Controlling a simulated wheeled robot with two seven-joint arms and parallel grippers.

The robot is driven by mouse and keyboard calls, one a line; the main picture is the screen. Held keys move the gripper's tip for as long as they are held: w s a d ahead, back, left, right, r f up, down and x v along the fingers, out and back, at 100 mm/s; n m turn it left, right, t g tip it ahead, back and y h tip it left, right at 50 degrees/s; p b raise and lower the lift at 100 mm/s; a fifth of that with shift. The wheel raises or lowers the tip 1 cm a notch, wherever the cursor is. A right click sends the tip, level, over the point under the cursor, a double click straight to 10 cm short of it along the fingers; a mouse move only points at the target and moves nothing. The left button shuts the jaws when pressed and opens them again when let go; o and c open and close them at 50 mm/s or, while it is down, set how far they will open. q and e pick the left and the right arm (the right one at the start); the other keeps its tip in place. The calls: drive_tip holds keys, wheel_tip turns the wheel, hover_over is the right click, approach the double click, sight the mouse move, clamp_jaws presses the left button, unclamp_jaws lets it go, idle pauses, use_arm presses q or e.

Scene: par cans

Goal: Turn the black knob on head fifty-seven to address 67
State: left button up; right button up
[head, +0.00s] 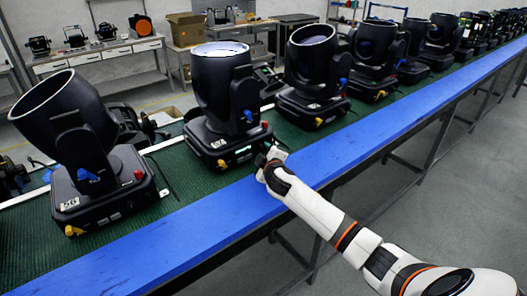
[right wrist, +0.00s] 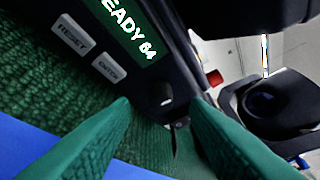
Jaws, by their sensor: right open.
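Head fifty-seven (head: 222,85) is the second black moving light from the left in the head view, with a label too small to read surely. Its base front shows in the right wrist view, with a green display (right wrist: 128,30) reading "READY 64". The black knob (right wrist: 165,95), with a pale mark, sits on the panel below the display. My right gripper (head: 271,158) is at the front right of this base. In the right wrist view its two green fingers (right wrist: 160,108) are open, one on each side of the knob, with visible gaps. My left gripper is not in view.
RESET (right wrist: 70,34) and ENTER (right wrist: 107,68) buttons lie left of the knob. Head 56 (head: 72,130) stands at left; another head (head: 312,75) stands at right, followed by several more. A blue rail (head: 215,210) edges the green bench in front.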

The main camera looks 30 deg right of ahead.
drive_tip(key=shift+w+d, duration=0.1)
drive_tip(key=shift+w, duration=0.3)
drive_tip(key=shift+w+d+f, duration=0.15)
drive_tip(key=shift+w, duration=0.25)
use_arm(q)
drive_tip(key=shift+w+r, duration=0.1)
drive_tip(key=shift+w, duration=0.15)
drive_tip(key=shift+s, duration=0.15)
